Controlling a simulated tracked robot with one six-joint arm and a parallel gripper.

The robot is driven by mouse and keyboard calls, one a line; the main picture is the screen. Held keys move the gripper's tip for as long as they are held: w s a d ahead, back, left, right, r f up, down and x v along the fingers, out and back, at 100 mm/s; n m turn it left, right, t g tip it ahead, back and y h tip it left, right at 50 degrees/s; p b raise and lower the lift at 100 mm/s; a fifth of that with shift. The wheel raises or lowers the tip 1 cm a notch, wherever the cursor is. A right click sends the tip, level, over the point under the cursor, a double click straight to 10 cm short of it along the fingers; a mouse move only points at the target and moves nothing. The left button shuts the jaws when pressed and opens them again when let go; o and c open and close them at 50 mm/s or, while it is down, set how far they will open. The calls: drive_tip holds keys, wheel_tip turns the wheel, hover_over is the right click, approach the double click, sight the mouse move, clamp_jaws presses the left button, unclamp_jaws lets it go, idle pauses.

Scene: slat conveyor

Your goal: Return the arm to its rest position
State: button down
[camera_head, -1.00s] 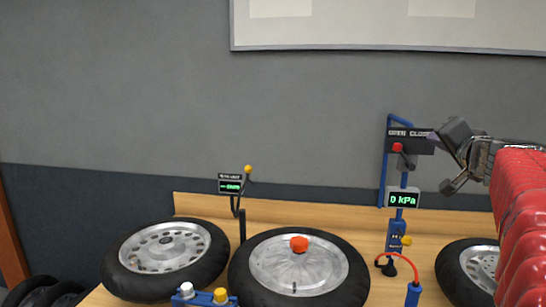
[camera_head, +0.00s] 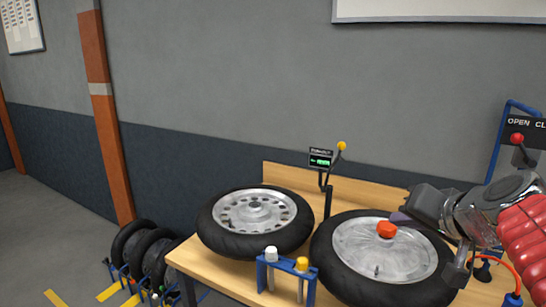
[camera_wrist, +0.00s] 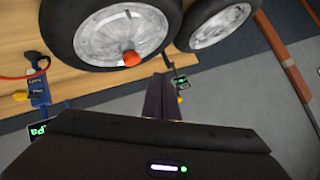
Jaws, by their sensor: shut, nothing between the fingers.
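My gripper (camera_head: 408,217) shows at the right of the head view, at the end of my red-sleeved arm. Its dark fingers are shut with nothing between them. In this view the fingertips overlap the wheel with the orange-red knob (camera_head: 386,229); whether they are above it or apart from it is hard to judge there. The knob also shows in the wrist view (camera_wrist: 131,58).
A second wheel (camera_head: 255,220) lies left on the wooden bench (camera_head: 185,258). A small gauge post (camera_head: 321,160) stands behind. A blue stand (camera_head: 287,266) is at the front edge. An OPEN/CLOSE lever panel (camera_head: 524,130) is far right. Tyres (camera_head: 140,250) stand on the floor, left.

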drive_tip(key=s+a+f+n+g, duration=0.2)
drive_tip(key=s+a+f, duration=0.3)
drive_tip(key=s+f, duration=0.3)
drive_tip(key=s+a+f+n+g+h, duration=0.1)
drive_tip(key=s+a+f+n+g, duration=0.2)
drive_tip(key=s+f, duration=0.5)
drive_tip(key=shift+s+a+f+n+g, duration=0.3)
drive_tip(key=shift+s+a+n, duration=0.15)
drive_tip(key=shift+a, duration=0.8)
